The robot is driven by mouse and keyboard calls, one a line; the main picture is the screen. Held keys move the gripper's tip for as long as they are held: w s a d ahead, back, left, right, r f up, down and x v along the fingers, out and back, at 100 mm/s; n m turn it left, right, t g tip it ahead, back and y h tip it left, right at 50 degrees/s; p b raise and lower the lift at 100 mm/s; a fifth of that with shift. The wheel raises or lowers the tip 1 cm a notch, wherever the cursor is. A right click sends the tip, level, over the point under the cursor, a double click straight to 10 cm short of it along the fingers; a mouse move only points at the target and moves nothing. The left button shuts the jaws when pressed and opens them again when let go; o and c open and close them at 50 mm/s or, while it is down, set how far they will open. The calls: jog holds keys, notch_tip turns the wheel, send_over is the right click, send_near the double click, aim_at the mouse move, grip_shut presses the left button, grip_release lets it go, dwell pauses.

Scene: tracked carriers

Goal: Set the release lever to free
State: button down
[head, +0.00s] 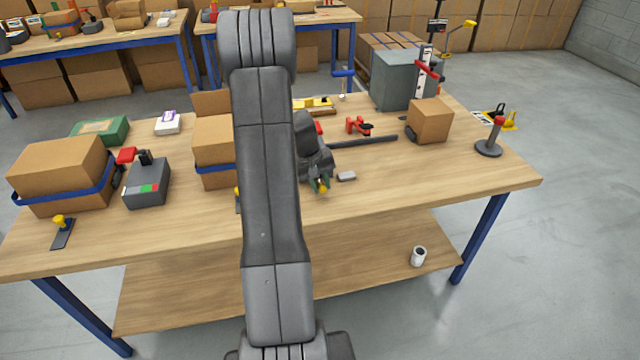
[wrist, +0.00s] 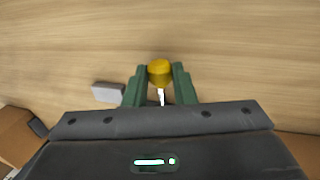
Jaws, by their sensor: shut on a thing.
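My gripper (head: 319,186) is low over the near middle of the workbench. In the wrist view its green fingers (wrist: 160,84) are shut on a yellow knob (wrist: 159,72) with a thin pale stem below it. The yellow knob shows in the head view (head: 323,188) between the fingertips. I take it to be the handle of a lever; its base is hidden by the gripper. I cannot read any free or locked marking.
A small grey block (head: 346,176) lies right beside the gripper. A blue-strapped carton (head: 215,140) stands left of my arm, which hides part of it. Another yellow-knobbed lever (head: 60,228) is at the far left. A red-knobbed post (head: 497,130) stands at the right.

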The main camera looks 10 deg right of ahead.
aim_at(323, 185)
jog(key=d+n, duration=0.1)
jog(key=n, duration=0.1)
jog(key=d+n+t, duration=0.1)
jog(key=shift+w+d+n+b, duration=0.1)
jog(key=shift+w+n+b, duration=0.05)
jog(key=shift+n+b, duration=0.25)
jog(key=shift+w+d, duration=0.1)
jog(key=shift+d, duration=0.05)
jog(key=shift+w+d+r+b, duration=0.15)
jog(key=shift+w+d+b, duration=0.15)
jog(key=shift+d, duration=0.35)
jog(key=shift+w, duration=0.1)
jog(key=c, duration=1.2)
grip_release()
jog(key=shift+d, duration=0.1)
jog(key=v, duration=1.3)
jog(key=shift+r, duration=0.35)
